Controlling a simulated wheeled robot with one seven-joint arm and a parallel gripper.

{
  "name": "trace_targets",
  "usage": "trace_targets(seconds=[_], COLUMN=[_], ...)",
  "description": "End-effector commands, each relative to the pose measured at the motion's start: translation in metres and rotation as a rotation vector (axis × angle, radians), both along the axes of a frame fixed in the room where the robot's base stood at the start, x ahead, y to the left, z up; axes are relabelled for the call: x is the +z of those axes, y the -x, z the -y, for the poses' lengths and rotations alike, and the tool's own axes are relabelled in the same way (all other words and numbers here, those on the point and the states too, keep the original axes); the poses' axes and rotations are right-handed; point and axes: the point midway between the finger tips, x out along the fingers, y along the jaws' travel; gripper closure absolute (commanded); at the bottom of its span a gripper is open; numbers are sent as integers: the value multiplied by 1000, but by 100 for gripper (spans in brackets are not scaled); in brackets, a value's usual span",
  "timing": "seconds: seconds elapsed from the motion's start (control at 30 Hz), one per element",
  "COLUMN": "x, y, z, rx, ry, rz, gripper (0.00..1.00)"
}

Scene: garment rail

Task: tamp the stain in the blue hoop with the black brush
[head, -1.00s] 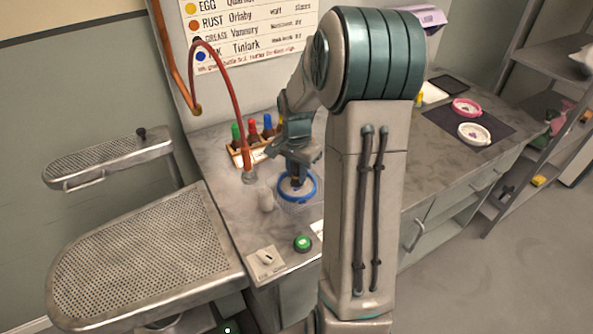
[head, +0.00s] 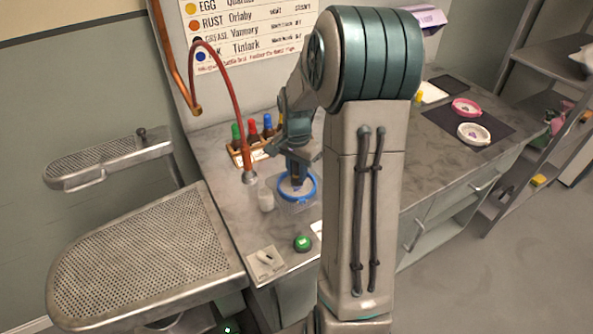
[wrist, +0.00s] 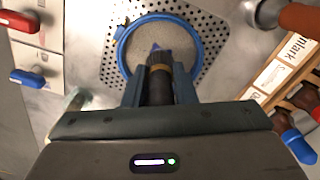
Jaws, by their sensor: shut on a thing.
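The blue hoop (head: 313,190) lies on the bench; in the wrist view its blue ring (wrist: 122,42) surrounds pale cloth over a perforated plate. My gripper (wrist: 159,74) is shut on the black brush (wrist: 160,92), which has a brown-gold band and points into the hoop. A small blue-purple patch (wrist: 155,46), apparently the stain, shows right at the brush's far end. The brush hides part of it, and I cannot tell whether the bristles touch the cloth. In the head view my gripper (head: 298,174) is over the hoop, its fingers mostly hidden.
A wooden rack of coloured-cap bottles (head: 254,143) stands behind the hoop. A green button (head: 303,243) and a switch plate (head: 266,262) are at the front.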

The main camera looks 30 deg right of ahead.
Motion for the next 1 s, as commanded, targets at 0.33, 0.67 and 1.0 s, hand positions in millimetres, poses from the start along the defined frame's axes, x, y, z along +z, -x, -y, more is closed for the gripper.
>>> trace_targets(seconds=[0.33,0.67,1.0], x=[-1,-13,-19], y=[0,0,0], z=[0,0,0], rx=[0,0,1], ry=[-1,-1,-1], rz=[0,0,0], gripper=[98,98,98])
